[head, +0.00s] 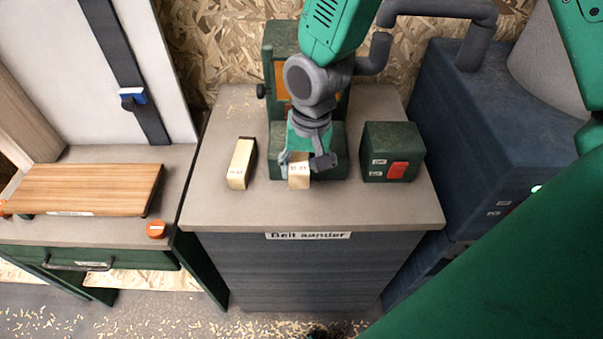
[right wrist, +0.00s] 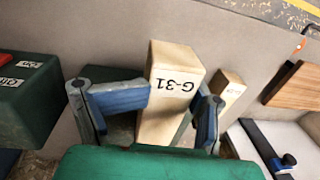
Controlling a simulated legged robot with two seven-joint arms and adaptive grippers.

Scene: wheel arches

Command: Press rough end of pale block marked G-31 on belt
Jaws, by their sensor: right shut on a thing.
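The pale block marked G-31 (right wrist: 170,95) is between the fingers of my right gripper (right wrist: 178,104) in the right wrist view, its label readable upside down. In the head view my right gripper (head: 307,158) is shut on this block (head: 299,174), just in front of the green belt sander (head: 337,160). The block's labelled end faces the front of the bench. Its other end is hidden, so I cannot tell whether it touches the belt. An orange patch (head: 281,84), apparently the belt, shows partly behind my arm. My left gripper is not in view.
A second pale block (head: 241,163) lies on the bench to the left, dark at its far end. A green switch box (head: 392,150) with a red button stands to the right. The grey bench top (head: 315,213) is clear in front. A wooden board (head: 82,188) lies on the left bench.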

